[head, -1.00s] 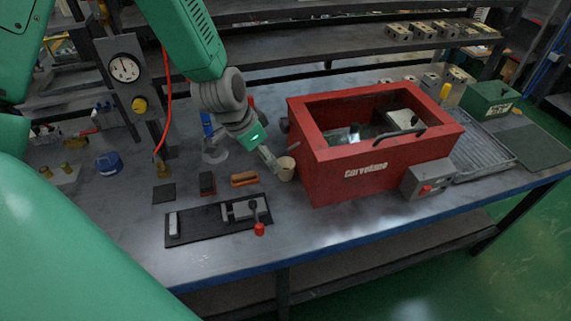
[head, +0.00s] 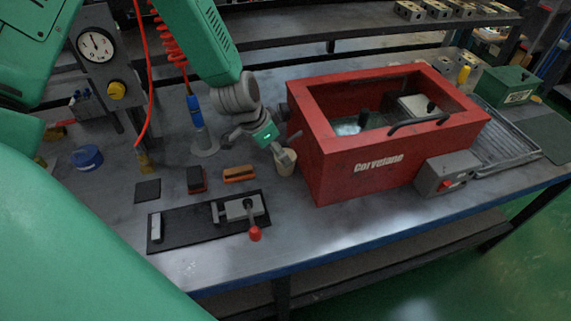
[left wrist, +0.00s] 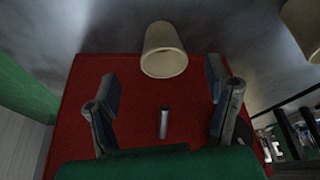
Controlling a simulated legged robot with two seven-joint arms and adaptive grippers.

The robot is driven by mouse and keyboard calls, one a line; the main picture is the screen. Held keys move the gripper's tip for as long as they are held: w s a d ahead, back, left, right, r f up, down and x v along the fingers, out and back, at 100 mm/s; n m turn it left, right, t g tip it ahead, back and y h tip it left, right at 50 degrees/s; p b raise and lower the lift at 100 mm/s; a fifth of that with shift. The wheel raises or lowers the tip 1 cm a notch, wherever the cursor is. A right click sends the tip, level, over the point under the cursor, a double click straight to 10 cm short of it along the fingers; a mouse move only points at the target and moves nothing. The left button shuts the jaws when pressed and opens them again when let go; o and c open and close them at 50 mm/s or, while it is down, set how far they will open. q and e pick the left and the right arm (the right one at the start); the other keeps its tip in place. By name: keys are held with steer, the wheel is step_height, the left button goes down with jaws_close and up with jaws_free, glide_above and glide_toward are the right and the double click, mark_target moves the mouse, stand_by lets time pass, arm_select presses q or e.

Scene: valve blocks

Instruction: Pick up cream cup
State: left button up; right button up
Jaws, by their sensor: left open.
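The cream cup (head: 285,166) stands on the table close to the left wall of the red box in the head view. In the left wrist view the cup (left wrist: 164,52) lies ahead of the fingers, with its open rim showing. My left gripper (head: 284,150) is by the top of the cup and partly hides it. In the left wrist view my left gripper (left wrist: 165,98) is open, its two dark fingers wide apart and nothing gripped between them. My right gripper is in neither view.
The red box (head: 370,166) stands right beside the cup and its wall fills much of the wrist view. A black plate with a red-knobbed lever (head: 254,234), an orange-brown brush (head: 239,174) and a blue tool on a stand (head: 197,118) are to the left. Another cream object (left wrist: 305,28) shows top right.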

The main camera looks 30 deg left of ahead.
arm_select(q)
steer(key=shift+x, duration=0.9)
steer(key=x, duration=0.5)
steer(key=shift+w, duration=0.45)
steer(key=shift+a, duration=0.1)
steer(key=c, duration=1.4)
steer(key=shift+c, duration=0.5)
steer(key=shift+r, duration=0.2)
